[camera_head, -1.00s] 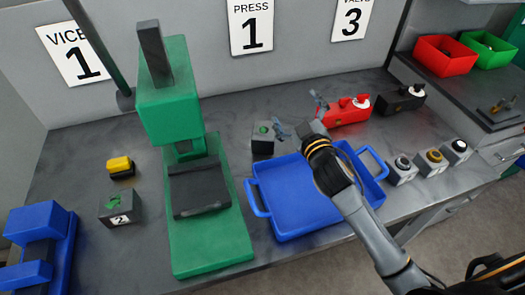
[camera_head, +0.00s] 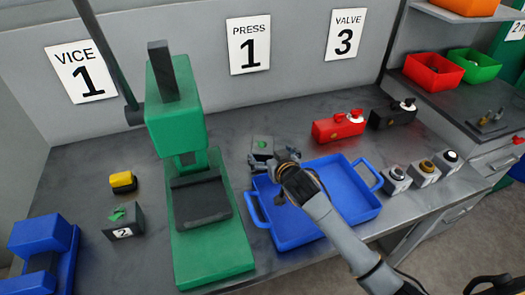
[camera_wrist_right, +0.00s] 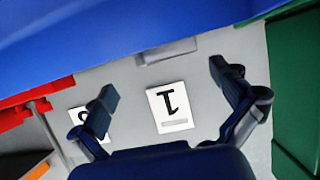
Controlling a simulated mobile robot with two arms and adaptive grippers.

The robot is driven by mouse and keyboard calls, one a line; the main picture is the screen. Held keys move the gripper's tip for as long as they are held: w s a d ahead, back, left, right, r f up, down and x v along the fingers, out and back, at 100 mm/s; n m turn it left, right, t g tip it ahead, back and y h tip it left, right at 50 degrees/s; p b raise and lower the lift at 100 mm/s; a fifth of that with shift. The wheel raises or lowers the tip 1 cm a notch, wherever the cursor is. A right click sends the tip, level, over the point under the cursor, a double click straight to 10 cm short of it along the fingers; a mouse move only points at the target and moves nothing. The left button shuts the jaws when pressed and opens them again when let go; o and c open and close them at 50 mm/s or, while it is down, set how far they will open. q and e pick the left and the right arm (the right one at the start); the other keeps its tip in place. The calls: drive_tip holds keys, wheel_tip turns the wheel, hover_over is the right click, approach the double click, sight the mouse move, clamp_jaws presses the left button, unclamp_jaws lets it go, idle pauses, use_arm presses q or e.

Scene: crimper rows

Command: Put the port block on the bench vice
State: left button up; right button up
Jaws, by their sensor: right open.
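A grey block with a green top (camera_head: 262,143) stands on the bench just behind the blue tray; it may be the port block, but I cannot tell for sure. My right gripper (camera_head: 274,160) is open and empty, close in front of this block and above the tray's back left corner. In the right wrist view, a grey block (camera_wrist_right: 166,50) shows beyond the gap between the open fingers (camera_wrist_right: 165,85), partly hidden by the blue tray. The blue bench vice (camera_head: 38,243) is at the far left, cut by the frame. My left gripper is out of view.
The blue tray (camera_head: 345,205) lies empty under my arm. A green press (camera_head: 212,262) stands between block and vice. A block marked 2 (camera_head: 123,222) and a yellow-black piece (camera_head: 123,181) are near the vice. Red (camera_head: 338,127) and black (camera_head: 390,115) units stand behind right.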

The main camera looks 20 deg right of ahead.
sight(262, 146)
drive_tip(key=shift+w+p, duration=0.3)
drive_tip(key=shift+w, duration=0.25)
drive_tip(key=x, duration=0.3)
drive_tip(key=shift+w+a+p, duration=0.1)
drive_tip(key=shift+a+p, duration=0.15)
drive_tip(key=shift+p, duration=0.15)
drive_tip(key=shift+w+f, duration=0.3)
drive_tip(key=shift+w, duration=0.15)
drive_tip(key=shift+c, duration=0.4)
drive_tip(key=shift+s, duration=0.1)
drive_tip(key=c, duration=1.8)
drive_tip(key=shift+r, duration=0.25)
drive_tip(key=shift+c, duration=0.2)
drive_tip(key=shift+f, duration=0.1)
drive_tip(key=shift+c, duration=0.2)
